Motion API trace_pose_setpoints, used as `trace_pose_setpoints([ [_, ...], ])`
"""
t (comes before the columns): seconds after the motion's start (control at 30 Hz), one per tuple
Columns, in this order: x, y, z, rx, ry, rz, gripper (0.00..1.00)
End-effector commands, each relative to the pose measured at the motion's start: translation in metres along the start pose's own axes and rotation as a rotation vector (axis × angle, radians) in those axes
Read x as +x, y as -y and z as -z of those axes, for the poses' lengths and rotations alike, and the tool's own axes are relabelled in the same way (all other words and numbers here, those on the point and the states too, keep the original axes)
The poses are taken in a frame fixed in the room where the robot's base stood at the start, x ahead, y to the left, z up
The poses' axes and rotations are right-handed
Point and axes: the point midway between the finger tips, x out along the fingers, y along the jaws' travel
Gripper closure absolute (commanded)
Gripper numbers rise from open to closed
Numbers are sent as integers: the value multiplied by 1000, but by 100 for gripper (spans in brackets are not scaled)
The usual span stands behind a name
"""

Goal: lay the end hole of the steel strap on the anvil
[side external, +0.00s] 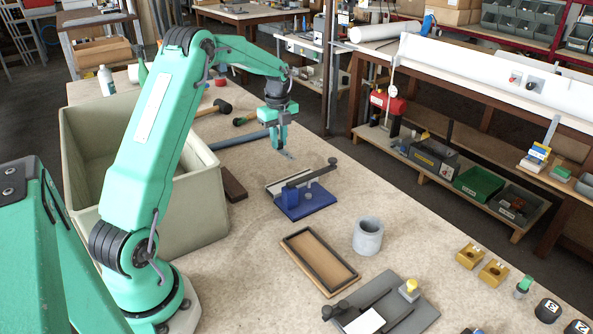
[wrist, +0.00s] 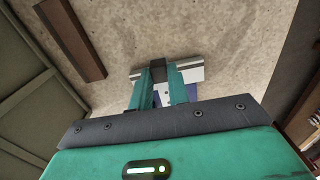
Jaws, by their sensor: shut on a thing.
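My gripper (side external: 281,143) points down and is shut on the steel strap (side external: 289,154), of which only a small grey end shows below the fingers. It is held up in the air, apart from the table. Below it and nearer the camera, a blue-based lever tool (side external: 305,207) stands on the bench with a dark lever across it. A small round post, seemingly the anvil (side external: 308,197), rises from its base. In the wrist view my gripper (wrist: 168,72) hides much of a pale metal bar (wrist: 194,74); I cannot tell whether it is strap or tool. The strap's end hole is not clear.
A large grey-green bin (side external: 205,205) stands left of the tool, with a dark wooden block (side external: 233,184) between them. A shallow tray (side external: 320,262), a grey cylinder (side external: 368,236) and a grey fixture (side external: 385,308) lie nearer. A mallet (side external: 215,107) lies behind. Bench right of the tool is clear.

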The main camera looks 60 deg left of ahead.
Motion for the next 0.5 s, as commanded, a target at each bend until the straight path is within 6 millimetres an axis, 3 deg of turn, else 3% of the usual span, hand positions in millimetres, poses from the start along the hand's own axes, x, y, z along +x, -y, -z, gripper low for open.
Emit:
trace_pose_setpoints([
  [0.5, 30, 0, 0, 0, -1, -1, 100],
])
